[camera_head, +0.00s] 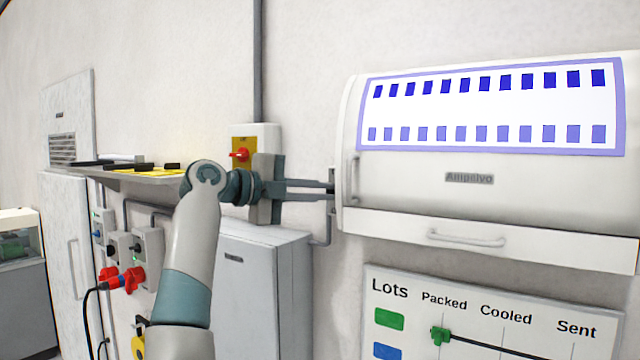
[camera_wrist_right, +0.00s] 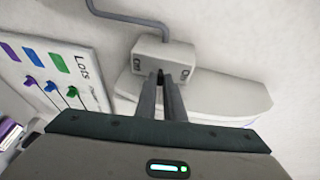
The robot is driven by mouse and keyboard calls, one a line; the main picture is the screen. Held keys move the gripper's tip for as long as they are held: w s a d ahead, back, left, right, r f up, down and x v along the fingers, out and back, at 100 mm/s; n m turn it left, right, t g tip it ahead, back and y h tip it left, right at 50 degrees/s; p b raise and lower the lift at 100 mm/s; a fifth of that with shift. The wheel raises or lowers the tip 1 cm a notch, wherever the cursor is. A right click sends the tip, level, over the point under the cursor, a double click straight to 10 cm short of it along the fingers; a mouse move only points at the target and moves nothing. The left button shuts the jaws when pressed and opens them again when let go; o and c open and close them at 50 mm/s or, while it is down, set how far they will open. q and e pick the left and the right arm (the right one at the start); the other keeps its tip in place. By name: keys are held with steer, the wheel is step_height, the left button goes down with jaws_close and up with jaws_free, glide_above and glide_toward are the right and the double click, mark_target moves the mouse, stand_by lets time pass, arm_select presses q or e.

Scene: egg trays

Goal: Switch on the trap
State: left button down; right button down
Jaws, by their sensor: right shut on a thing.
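The trap (camera_head: 400,182) is a white rounded wall unit on the right in the head view, with a blue-framed panel and a front handle. It also shows in the wrist view (camera_wrist_right: 230,98). A small grey switch box (camera_wrist_right: 150,48) with small labels sits at its side, a cable running up from it. My right gripper (camera_head: 332,190) is at the trap's left side. In the wrist view its fingertips (camera_wrist_right: 164,80) are shut on a small dark switch (camera_wrist_right: 160,74) on the box. The switch is mostly hidden between the fingers, so its position is unclear. My left gripper is out of view.
A red rotary switch (camera_head: 240,154) on a yellow plate is behind my right wrist. A grey cabinet (camera_head: 255,262) stands below, and a shelf (camera_head: 145,179) and sockets with red plugs (camera_head: 122,279) are left. A lots board (camera_head: 490,312) hangs under the trap.

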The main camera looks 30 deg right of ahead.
arm_select(q)
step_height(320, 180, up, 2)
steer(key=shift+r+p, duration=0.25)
steer(key=shift+p, duration=0.55)
arm_select(e)
steer(key=shift+w+d+r+n+y, duration=0.1)
steer(key=shift+r+n+y, duration=0.4)
steer(key=shift+y, duration=0.6)
steer(key=c, duration=1.9)
jaws_free()
steer(key=shift+o, duration=0.2)
